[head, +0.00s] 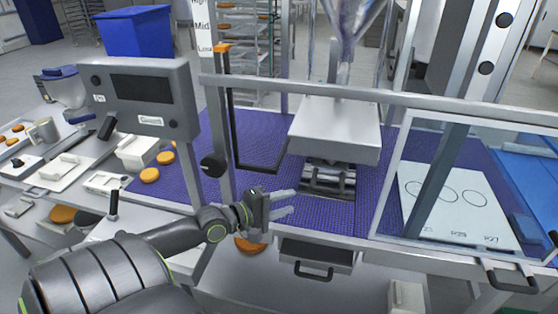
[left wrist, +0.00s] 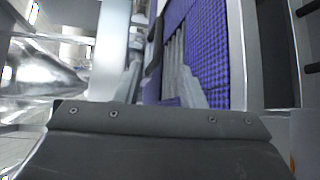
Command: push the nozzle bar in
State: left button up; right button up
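The nozzle bar (head: 328,180) appears to be the dark grey metal piece below the white machine head (head: 335,130), over the purple belt (head: 260,135). It sticks out toward me from under the head; its back part is hidden. My left gripper (head: 286,204) is in front and to the left of the bar, near the belt's front edge, fingers apart and empty. It does not appear to touch the bar. In the left wrist view the two fingertips (left wrist: 160,82) are spread, with grey ribbed metal and purple belt beyond them. My right gripper is not in view.
A black bent handle (head: 262,168) hangs left of the machine head. A metal rail (head: 400,98) and a clear guard panel (head: 450,190) lie to the right. A control box (head: 145,95) stands left. Orange rounds (head: 150,174) lie on the belt's left end.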

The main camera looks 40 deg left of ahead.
pick_arm(q)
jog(key=shift+s+a+r, duration=0.15)
jog(key=shift+s, duration=0.55)
